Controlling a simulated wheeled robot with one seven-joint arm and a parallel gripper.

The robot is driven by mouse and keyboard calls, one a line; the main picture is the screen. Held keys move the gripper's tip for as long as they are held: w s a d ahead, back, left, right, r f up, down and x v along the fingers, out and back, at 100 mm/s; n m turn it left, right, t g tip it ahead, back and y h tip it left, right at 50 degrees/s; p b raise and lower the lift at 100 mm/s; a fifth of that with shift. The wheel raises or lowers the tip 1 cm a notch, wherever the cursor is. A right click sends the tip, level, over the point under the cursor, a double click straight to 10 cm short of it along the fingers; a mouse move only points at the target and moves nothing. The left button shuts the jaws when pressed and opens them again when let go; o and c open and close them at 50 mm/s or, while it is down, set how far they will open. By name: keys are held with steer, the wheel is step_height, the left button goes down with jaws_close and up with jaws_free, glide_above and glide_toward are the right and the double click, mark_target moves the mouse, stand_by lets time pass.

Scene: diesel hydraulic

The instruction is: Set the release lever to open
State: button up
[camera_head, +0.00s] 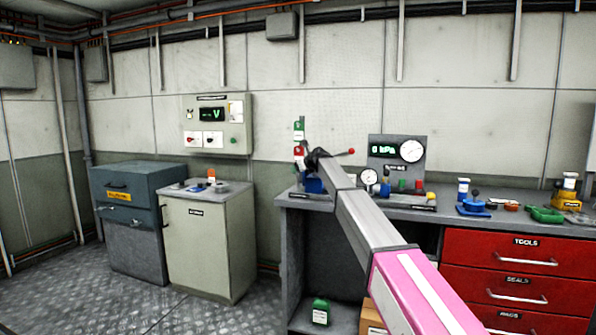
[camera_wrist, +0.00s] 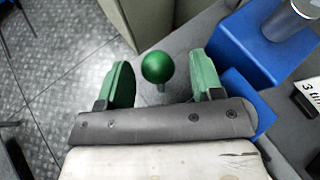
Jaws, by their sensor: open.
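A green ball knob (camera_wrist: 157,67) on a short metal stem shows in the wrist view, between the two green fingers of my gripper (camera_wrist: 162,80). The fingers stand apart with a gap on both sides of the knob. Which way the lever is set cannot be told. In the head view my gripper (camera_head: 314,156) is a small dark shape at the left end of the grey bench, and the green knob is not clearly seen there. A rod with a red ball (camera_head: 351,151) sticks out to the right beside my gripper. No lever label is readable.
A blue block (camera_wrist: 268,45) with a metal cylinder is right of my gripper. A gauge panel (camera_head: 398,152) reading 0 kPa stands on the bench (camera_head: 460,214). Red drawers (camera_head: 515,255) are below. A pale cabinet (camera_head: 208,245) stands left; patterned floor there is open.

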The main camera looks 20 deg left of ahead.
steer(key=v, duration=0.9)
steer(key=shift+f, duration=0.1)
